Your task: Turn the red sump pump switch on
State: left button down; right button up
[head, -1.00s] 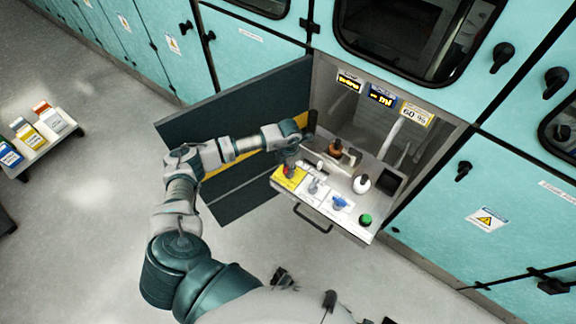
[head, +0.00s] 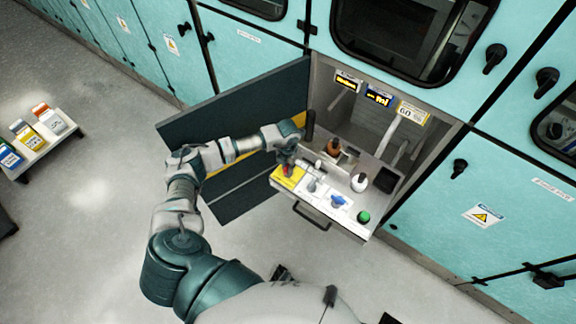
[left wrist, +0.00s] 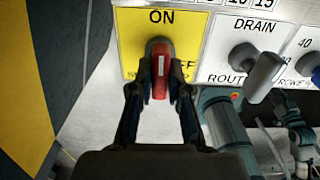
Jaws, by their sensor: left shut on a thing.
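The red sump pump switch (left wrist: 160,66) is a red handle with a pale stripe, on a yellow plate (left wrist: 135,30) marked ON above and OFF below right, partly covered. In the left wrist view the fingers of my left gripper (left wrist: 160,92) stand on both sides of the handle and are shut on it. In the head view the gripper (head: 287,163) is at the yellow left end of the pulled-out panel, and the red switch (head: 287,171) shows just beneath it, mostly hidden. My right gripper is not in view.
Right of the switch are a grey DRAIN knob (left wrist: 264,72), a blue knob (head: 339,201) and a green button (head: 363,217). A dark open door (head: 230,100) flanks my left arm.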

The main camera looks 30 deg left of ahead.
aim_at(288, 165)
pick_arm(q)
jog(key=shift+w+a+r, duration=0.1)
jog(key=shift+w+r, duration=0.05)
jog(key=shift+r, duration=0.05)
jog(key=c, duration=1.3)
grip_release()
jog(key=shift+o, duration=0.9)
jog(key=shift+f, duration=0.15)
notch_tip(288, 165, up, 12)
